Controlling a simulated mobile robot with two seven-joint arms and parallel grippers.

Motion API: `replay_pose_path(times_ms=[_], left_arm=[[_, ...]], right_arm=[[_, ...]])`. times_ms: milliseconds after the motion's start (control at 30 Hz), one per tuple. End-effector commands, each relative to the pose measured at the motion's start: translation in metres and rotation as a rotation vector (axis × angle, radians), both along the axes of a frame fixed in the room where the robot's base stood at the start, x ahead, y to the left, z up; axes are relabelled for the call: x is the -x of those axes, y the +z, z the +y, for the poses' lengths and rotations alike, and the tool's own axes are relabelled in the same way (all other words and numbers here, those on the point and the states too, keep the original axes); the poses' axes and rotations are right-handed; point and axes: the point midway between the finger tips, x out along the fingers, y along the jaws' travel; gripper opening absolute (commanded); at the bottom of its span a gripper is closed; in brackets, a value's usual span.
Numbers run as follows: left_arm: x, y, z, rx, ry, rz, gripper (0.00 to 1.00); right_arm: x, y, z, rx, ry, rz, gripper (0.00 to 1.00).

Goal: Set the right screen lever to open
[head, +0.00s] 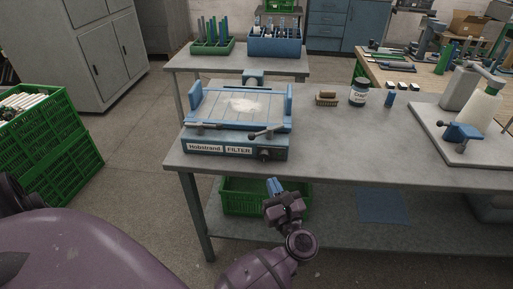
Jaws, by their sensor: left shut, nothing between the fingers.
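The blue filter unit (222,153) with a "FILTER" label sits at the left end of the grey table. A pale screen (240,103) with a whitish patch in its middle lies in its top frame. The right screen lever (266,132) is at the front right of the frame, a dark bar with a round black knob at its left end. A similar left lever (205,126) is at the front left. My left gripper (274,185) is shut and empty, below and in front of the table's front edge, apart from the lever. My right gripper is out of view.
A brush (326,98), a labelled jar (358,95) and a blue cylinder (390,100) stand right of the filter. A cone winder board (465,150) is farther right. A green crate (236,204) sits on the lower shelf behind my gripper. The table's middle front is clear.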

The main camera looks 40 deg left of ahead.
Motion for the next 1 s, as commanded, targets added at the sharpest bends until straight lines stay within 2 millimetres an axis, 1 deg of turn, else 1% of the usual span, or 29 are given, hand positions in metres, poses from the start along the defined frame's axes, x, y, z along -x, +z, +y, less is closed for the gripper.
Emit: replay_pose_path(times_ms=[133,267,700,833,1000], left_arm=[[-0.004,0.002,0.006,0.006,-0.004,-0.017,0.0],[-0.012,0.006,0.019,0.005,-0.004,-0.017,0.0],[-0.053,0.022,0.082,0.002,-0.004,-0.016,0.0],[-0.063,0.025,0.098,0.002,-0.005,-0.014,0.0],[-0.071,0.027,0.111,0.003,-0.004,-0.013,0.0]], right_arm=[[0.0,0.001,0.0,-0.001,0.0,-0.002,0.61],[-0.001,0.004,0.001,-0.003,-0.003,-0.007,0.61],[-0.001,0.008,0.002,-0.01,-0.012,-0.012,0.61],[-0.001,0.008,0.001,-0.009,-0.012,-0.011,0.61],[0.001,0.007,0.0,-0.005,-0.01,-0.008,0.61]])
